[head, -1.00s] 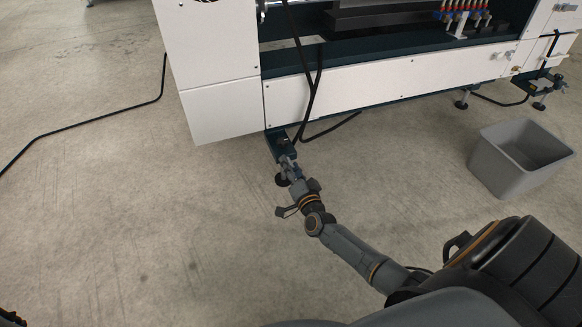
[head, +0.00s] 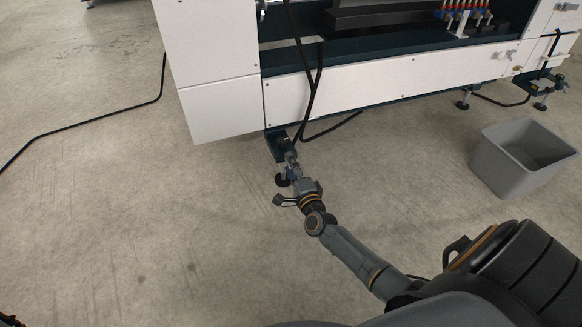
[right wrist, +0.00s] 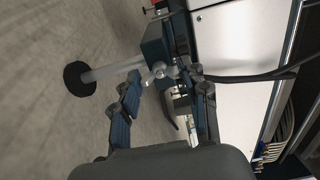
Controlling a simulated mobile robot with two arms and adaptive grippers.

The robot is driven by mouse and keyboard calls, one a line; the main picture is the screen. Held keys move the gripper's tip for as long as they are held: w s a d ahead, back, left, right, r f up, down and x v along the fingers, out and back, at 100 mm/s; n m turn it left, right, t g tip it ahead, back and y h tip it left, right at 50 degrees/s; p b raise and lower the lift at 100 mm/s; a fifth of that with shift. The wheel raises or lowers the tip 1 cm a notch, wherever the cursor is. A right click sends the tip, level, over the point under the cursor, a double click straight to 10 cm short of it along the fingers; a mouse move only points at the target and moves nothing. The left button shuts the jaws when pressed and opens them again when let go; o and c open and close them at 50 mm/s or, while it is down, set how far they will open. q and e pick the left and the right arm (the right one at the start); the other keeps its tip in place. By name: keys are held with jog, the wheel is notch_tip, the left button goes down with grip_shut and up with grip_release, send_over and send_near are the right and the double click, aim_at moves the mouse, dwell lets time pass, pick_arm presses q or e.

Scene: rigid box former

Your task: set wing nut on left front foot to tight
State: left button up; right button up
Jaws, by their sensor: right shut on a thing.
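The left front foot (head: 282,180) of the white machine has a round black pad on the floor under a dark bracket (head: 273,148). In the right wrist view the foot's black pad (right wrist: 79,79) and grey stem (right wrist: 112,69) lie left of the bracket (right wrist: 155,45). The grey metal wing nut (right wrist: 160,72) sits at the bracket's end. My right gripper (head: 290,166) reaches the foot. In the wrist view its two fingers (right wrist: 160,80) lie either side of the wing nut and are shut on it. In the head view the gripper hides the nut. My left gripper is not visible.
The machine's white panel (head: 370,97) stands just behind the foot. Black cables (head: 312,85) hang down near the bracket. A grey bin (head: 505,172) stands on the floor at the right. A black cable (head: 75,124) crosses the floor at left. The floor around the foot is otherwise clear.

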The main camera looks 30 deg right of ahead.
dwell(0.5)
jog(key=o, duration=1.2)
jog(key=shift+c, duration=0.2)
